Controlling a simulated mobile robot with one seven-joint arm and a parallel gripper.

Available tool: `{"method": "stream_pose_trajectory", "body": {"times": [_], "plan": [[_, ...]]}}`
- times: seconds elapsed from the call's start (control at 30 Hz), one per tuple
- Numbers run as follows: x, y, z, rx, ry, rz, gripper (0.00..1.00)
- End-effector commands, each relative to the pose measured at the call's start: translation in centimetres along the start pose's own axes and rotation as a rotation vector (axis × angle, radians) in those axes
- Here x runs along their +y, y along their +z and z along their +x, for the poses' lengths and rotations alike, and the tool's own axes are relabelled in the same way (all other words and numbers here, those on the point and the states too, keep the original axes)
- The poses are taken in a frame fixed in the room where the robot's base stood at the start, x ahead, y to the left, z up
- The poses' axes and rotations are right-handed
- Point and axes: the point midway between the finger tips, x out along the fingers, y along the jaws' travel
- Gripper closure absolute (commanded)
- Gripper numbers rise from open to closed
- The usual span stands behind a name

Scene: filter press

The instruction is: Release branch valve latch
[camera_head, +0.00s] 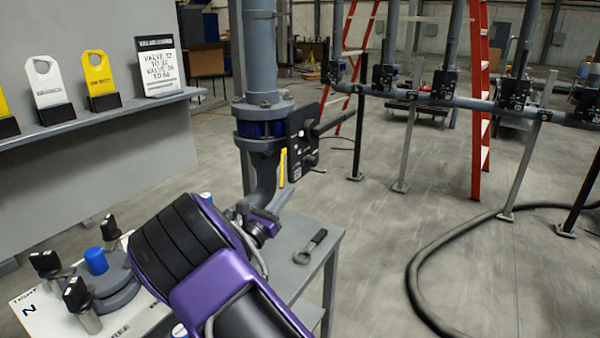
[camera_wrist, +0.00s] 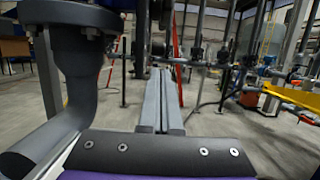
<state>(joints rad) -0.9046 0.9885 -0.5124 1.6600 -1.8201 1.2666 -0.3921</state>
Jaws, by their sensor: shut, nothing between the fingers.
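The branch valve (camera_head: 262,125) has a blue band between grey flanges on a vertical pipe. A black latch plate (camera_head: 301,142) with a dark lever handle (camera_head: 335,122) is fixed on its right side. In the wrist view, a grey flange and elbow pipe (camera_wrist: 85,75) fill the left side. My gripper (camera_wrist: 160,72) points forward with its two grey fingers together and empty, to the right of the elbow. In the head view, my purple wrist is below the valve, and the fingertips are hard to make out.
A grey bench (camera_head: 320,242) below the valve carries a dark ring-ended tool (camera_head: 310,246). Tags and a sign (camera_head: 158,65) stand on a shelf at left. A row of valves on a manifold (camera_head: 460,98), a red ladder (camera_head: 480,100) and a floor hose (camera_head: 415,270) are at right.

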Motion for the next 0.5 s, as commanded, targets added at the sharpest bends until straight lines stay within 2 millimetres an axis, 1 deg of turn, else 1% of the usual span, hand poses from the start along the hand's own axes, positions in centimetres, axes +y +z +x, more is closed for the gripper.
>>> {"method": "stream_pose_trajectory", "body": {"times": [0.3,0.37,0.5], "plan": [[0.0,0.0,0.2,0.001,-0.001,0.001,1.00],[0.0,0.0,0.7,0.001,-0.002,0.002,1.00],[-0.1,0.0,2.7,0.000,-0.005,0.002,1.00]]}}
